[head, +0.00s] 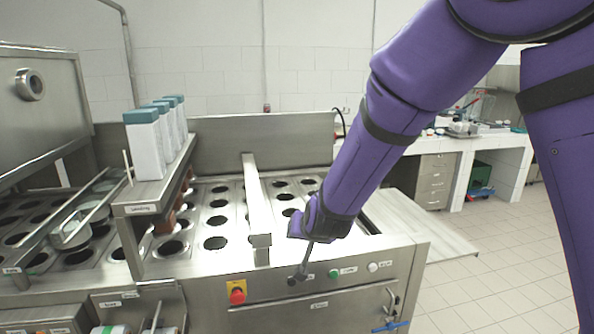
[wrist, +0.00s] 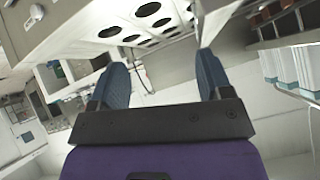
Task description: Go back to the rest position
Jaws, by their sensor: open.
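My purple arm comes down from the upper right in the head view, and its wrist end is over the front right part of the steel cup filler machine (head: 390,258). My gripper (wrist: 165,78) shows in the wrist view with its two blue fingers spread apart and nothing between them. Its fingertips are hidden or too small to tell apart in the head view. The machine's top plate with rows of round holes (head: 215,243) lies to the left of the wrist; the holes also show beyond the fingers in the wrist view (wrist: 148,10).
White boxes with teal tops (head: 145,145) stand on a steel shelf at the left. A steel bar (head: 255,200) runs over the plate. A red emergency button (head: 237,296) is on the front panel. A white workbench (head: 510,150) stands behind; tiled floor (head: 490,290) at right is clear.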

